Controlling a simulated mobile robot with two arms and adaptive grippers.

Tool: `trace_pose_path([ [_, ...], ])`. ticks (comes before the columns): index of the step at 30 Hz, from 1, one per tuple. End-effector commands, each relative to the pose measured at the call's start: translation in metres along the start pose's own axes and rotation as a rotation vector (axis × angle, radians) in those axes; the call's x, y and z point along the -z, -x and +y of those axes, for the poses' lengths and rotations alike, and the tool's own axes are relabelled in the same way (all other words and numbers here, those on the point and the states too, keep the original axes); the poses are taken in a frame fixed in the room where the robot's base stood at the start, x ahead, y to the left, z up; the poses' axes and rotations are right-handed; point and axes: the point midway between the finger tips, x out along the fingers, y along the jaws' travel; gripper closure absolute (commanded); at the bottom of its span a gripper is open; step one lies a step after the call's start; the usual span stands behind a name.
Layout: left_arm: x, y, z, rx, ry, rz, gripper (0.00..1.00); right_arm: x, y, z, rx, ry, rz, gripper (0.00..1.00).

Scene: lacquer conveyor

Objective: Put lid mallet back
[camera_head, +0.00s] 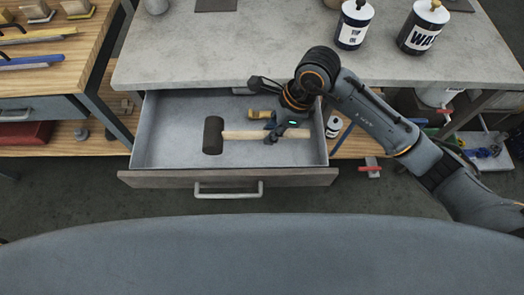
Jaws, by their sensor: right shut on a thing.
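The lid mallet has a dark cylindrical head (213,135) and a pale wooden handle (240,134). It lies sideways in or just above the open drawer (165,130), head to the left; I cannot tell whether it touches the drawer floor. My right gripper (272,133) comes in from the right over the drawer and is shut on the mallet's handle. The gripper hides part of the handle. My left gripper is not in view.
A small yellow-brown item (262,114) lies in the drawer behind the handle. The grey worktop (200,55) above holds two labelled cans, one black and white (353,27) and one marked WAX (421,30). A wooden bench (80,50) with brushes stands at left.

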Motion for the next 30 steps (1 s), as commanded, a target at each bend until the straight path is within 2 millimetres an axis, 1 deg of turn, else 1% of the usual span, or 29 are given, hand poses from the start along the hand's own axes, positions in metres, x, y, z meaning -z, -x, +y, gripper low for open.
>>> trace_pose_path([
  [1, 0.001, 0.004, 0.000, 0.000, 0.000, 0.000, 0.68, 0.003, -0.009, 0.001, -0.005, -0.003, 0.000, 1.00],
  [4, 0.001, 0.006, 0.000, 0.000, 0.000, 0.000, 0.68, 0.009, -0.025, 0.001, -0.003, -0.004, -0.001, 1.00],
  [6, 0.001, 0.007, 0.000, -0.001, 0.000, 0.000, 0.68, 0.011, -0.033, 0.000, -0.002, -0.003, -0.001, 1.00],
  [11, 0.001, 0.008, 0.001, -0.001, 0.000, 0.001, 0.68, 0.015, -0.043, 0.000, -0.001, -0.003, -0.001, 1.00],
  [18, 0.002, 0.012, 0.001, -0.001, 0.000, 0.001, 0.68, 0.025, -0.072, 0.000, -0.001, -0.003, -0.001, 1.00],
  [25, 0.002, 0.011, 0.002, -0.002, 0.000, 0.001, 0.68, 0.026, -0.073, -0.001, 0.002, -0.001, -0.001, 1.00],
  [28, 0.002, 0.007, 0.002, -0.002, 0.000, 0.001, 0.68, 0.028, -0.077, -0.001, 0.002, -0.001, -0.001, 1.00],
  [29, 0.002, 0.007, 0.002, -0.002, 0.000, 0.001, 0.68, 0.028, -0.077, -0.001, 0.001, -0.002, 0.001, 0.77],
  [30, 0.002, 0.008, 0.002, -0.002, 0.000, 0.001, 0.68, 0.028, -0.076, -0.001, 0.000, -0.002, 0.001, 0.68],
])
